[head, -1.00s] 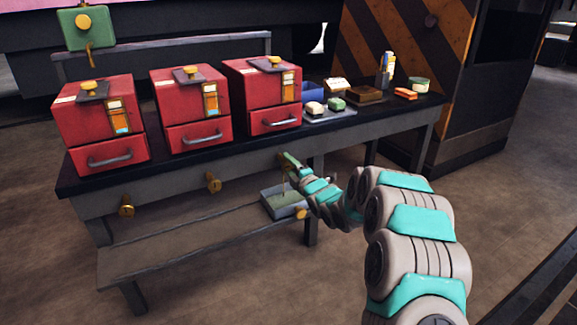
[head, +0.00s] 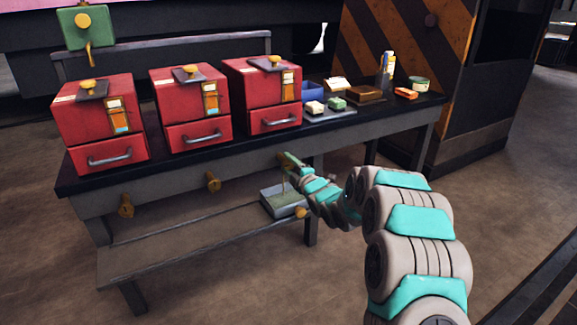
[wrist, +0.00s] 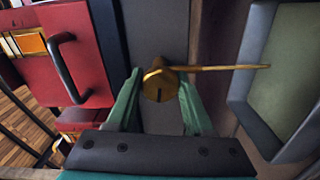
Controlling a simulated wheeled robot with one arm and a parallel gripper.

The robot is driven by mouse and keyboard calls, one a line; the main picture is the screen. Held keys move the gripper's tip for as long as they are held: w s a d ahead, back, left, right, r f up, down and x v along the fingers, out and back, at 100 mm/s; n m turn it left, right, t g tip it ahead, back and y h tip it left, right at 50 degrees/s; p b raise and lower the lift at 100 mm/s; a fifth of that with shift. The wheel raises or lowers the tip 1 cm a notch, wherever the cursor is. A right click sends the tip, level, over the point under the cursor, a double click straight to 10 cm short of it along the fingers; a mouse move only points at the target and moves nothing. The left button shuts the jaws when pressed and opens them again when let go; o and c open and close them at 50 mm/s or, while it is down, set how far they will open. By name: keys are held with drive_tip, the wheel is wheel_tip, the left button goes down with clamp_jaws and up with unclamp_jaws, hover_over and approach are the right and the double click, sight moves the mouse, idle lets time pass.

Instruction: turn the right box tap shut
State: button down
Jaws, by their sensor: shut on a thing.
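The right box tap is a brass knob (wrist: 157,86) with a dark slot, under the bench edge below the right red box (head: 262,95). My gripper (wrist: 160,88) has its green fingers on both sides of the knob and is shut on it. A thin amber strand (wrist: 222,68) runs from the tap toward the grey tray (wrist: 245,110); I cannot tell whether it is liquid or a rod. In the head view, my gripper (head: 290,162) mostly hides this tap, and the tray (head: 284,212) is below it.
Two more brass taps, the middle one (head: 213,182) and the left one (head: 126,206), stick out from the bench (head: 160,185) front. Two other red boxes, the left (head: 100,120) and middle (head: 190,105), stand on top. A lower shelf (head: 185,235) lies beneath.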

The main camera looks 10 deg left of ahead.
drive_tip(key=m, duration=0.3)
drive_tip(key=shift+f, duration=0.1)
drive_tip(key=m+p, duration=0.1)
drive_tip(key=m, duration=0.4)
drive_tip(key=m+p, duration=0.2)
drive_tip(key=m, duration=0.2)
drive_tip(key=shift+m+p, duration=0.85)
drive_tip(key=shift+m, duration=1.15)
drive_tip(key=shift+c, duration=1.5)
unclamp_jaws()
drive_tip(key=b+v, duration=0.1)
drive_tip(key=v, duration=0.6)
drive_tip(key=shift+s+d, duration=0.25)
drive_tip(key=shift+s, duration=0.05)
